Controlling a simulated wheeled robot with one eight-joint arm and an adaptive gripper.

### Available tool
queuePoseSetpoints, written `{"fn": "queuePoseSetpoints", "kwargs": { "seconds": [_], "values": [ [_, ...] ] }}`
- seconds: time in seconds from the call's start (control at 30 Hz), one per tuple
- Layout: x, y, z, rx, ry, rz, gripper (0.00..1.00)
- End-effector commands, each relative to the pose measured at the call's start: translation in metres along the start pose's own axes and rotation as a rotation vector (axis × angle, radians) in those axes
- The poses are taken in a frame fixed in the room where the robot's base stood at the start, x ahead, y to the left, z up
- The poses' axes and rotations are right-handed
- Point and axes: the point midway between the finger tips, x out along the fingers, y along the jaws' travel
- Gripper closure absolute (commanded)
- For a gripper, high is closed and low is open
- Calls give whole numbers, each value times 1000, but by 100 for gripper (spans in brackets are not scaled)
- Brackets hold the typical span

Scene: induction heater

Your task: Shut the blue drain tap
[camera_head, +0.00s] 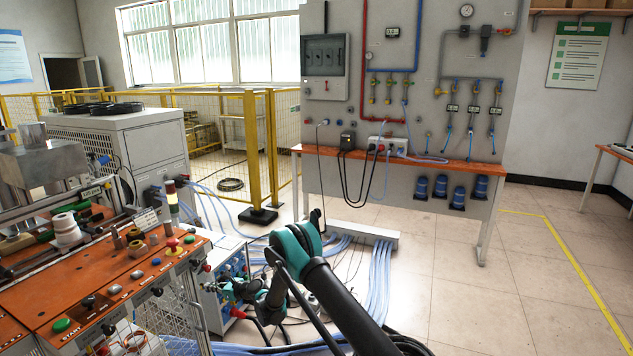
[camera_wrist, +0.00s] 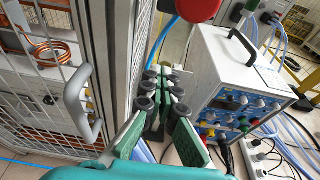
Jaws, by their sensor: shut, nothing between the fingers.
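My gripper (camera_wrist: 165,84) is shut and empty in the wrist view, its green-padded fingers together. It lies between a mesh cage door and a white instrument box. In the head view my gripper is low, near the front of the white box, and its fingertips are too small to make out. I cannot pick out the blue drain tap with certainty. A small blue fitting (camera_head: 104,160) shows by the side of the grey cabinet in the head view. I cannot tell whether it is the tap or how its handle is turned.
The cage door's grey handle (camera_wrist: 83,103) is left of my gripper. The instrument box (camera_wrist: 236,82), with knobs and a carry handle, is close on the right. A red round part (camera_wrist: 198,10) is above. Blue hoses (camera_head: 380,275) cover the floor; open floor lies farther right.

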Motion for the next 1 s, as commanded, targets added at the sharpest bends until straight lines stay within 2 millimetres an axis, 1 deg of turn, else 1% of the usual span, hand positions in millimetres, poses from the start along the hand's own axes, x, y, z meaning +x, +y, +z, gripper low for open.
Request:
{"fn": "queuePoseSetpoints", "kwargs": {
  "seconds": [0.7,1.0],
  "values": [
    [0,-18,0,0,0,-2,100],
    [0,-20,-1,-1,0,-2,100]
  ]
}}
